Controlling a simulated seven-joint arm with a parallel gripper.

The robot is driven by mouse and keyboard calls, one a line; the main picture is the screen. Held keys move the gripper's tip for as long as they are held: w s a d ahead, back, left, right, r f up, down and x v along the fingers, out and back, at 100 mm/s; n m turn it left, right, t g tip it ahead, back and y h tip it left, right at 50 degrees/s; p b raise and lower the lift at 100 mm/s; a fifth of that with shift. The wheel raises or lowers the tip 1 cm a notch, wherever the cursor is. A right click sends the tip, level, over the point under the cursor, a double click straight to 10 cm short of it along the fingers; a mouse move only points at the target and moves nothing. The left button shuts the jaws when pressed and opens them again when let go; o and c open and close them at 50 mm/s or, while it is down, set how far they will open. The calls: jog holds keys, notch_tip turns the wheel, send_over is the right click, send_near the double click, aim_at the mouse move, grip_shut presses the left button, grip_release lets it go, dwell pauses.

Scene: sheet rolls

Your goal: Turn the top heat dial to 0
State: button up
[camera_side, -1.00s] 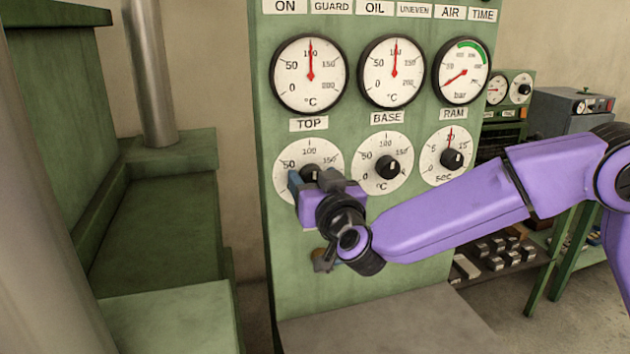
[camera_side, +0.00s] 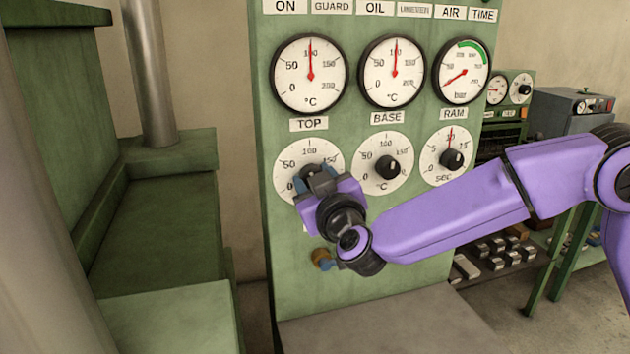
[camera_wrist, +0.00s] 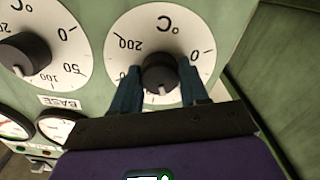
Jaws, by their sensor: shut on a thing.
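The top heat dial is a round white plate (camera_side: 289,160) under the TOP label (camera_side: 308,124), with a black knob partly hidden by my gripper in the side view. In the wrist view its plate (camera_wrist: 130,25) appears upside down, with its 0 at the right and 200 at the left. The dark knob (camera_wrist: 158,70) sits between my two bluish fingers, and its white mark points down in the picture, towards the covered part of the scale. My gripper (camera_side: 312,180) is shut on this knob; it also shows in the wrist view (camera_wrist: 160,88).
The base dial (camera_side: 388,168) and ram dial (camera_side: 452,159) sit to the right on the green panel (camera_side: 400,240). Gauges (camera_side: 309,74) are above. A green press frame (camera_side: 160,220) stands at the left.

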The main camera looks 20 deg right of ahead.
jog(key=shift+n, duration=9.6)
jog(key=o, duration=1.1)
jog(key=shift+c, duration=0.2)
jog(key=s, duration=1.7)
jog(key=shift+s, duration=0.3)
jog(key=shift+d, duration=0.1)
